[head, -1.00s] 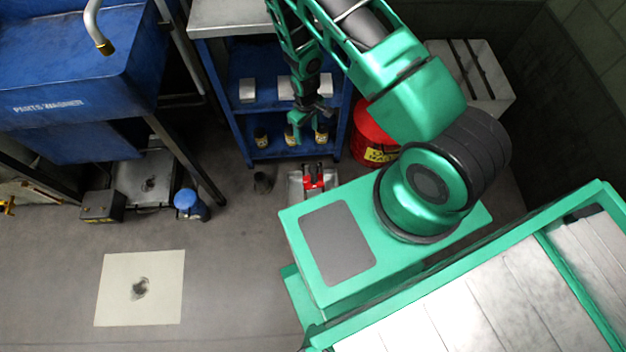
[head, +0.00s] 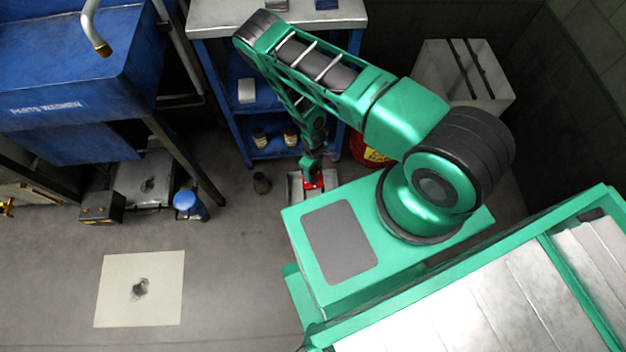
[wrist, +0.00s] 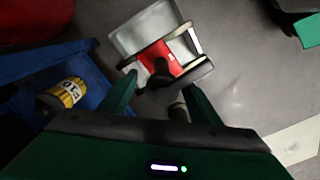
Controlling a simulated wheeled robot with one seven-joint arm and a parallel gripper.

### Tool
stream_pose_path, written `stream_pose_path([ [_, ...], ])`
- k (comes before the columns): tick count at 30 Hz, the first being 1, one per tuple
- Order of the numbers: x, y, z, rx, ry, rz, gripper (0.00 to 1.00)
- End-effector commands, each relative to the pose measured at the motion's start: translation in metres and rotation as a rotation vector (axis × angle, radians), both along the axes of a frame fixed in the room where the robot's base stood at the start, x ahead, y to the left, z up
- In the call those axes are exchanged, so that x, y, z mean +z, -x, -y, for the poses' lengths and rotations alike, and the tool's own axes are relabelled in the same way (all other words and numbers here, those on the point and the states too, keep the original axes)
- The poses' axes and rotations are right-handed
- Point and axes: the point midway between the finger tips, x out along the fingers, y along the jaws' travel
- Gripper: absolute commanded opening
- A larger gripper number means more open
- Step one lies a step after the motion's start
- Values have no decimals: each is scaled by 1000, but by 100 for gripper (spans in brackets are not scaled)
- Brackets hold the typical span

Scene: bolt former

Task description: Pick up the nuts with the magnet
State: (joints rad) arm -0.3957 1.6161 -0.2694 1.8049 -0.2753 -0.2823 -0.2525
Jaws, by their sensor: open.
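A red magnet-like tool (head: 313,181) with a dark handle and pale metal bars sits on a grey metal plate or tray (head: 297,190) on the floor. The tool (wrist: 160,55) also shows in the wrist view, ahead of my fingers. My gripper (wrist: 162,92) is open, its two green fingers spread on either side of the dark handle's near end; I cannot tell whether they touch it. In the head view the arm partly covers the tool. A small dark pile (head: 140,288), perhaps the nuts, lies on a cream sheet (head: 112,309) at the lower left.
A blue shelf cart (head: 240,125) with small yellow-labelled bottles stands behind the tool, with a red can (head: 362,150) beside it. A dark cylinder (head: 261,183) stands left of the tray. A parts washer (head: 60,90) fills the upper left. Floor between tray and sheet is clear.

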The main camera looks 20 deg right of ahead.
Motion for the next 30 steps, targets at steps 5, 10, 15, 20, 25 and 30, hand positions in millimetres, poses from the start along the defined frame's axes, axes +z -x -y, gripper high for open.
stream_pose_path([
  [5,-9,1,-1,1,1,-1,57],
  [10,-30,3,-2,3,1,-1,57],
  [15,-50,3,-2,3,1,-1,57],
  [20,-57,2,-2,1,0,0,57],
  [25,-57,2,-2,1,0,0,57],
  [30,-57,2,-2,1,0,0,26],
])
